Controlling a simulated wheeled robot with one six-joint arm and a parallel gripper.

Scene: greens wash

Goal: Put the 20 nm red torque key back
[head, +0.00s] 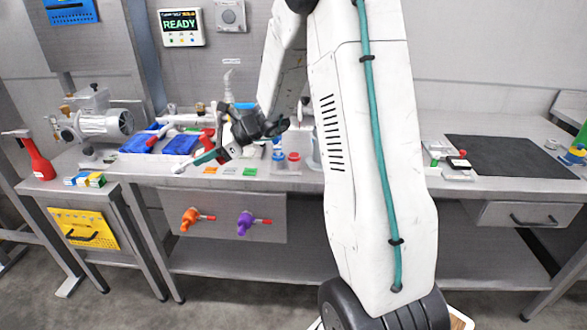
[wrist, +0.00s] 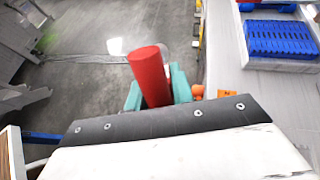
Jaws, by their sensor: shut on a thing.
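A red cylindrical piece, which looks like the red torque key (wrist: 148,72), stands between the teal fingertips in the wrist view. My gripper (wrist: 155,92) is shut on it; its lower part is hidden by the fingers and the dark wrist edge. In the head view my gripper (head: 203,158) is held at the front edge of the bench, left of my arm, with red showing beside it. Below it, a grey panel (head: 222,235) on the bench front carries an orange knob (head: 190,219) and a purple knob (head: 245,223), each with a red tip. No 20 nm marking is readable.
Blue trays (head: 181,144) lie on the bench behind my gripper. Orange and green tags lie along its front edge. A red spray bottle (head: 37,160) and a yellow panel (head: 84,229) are at left. A dark mat (head: 505,156) is at right. The floor before the bench is open.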

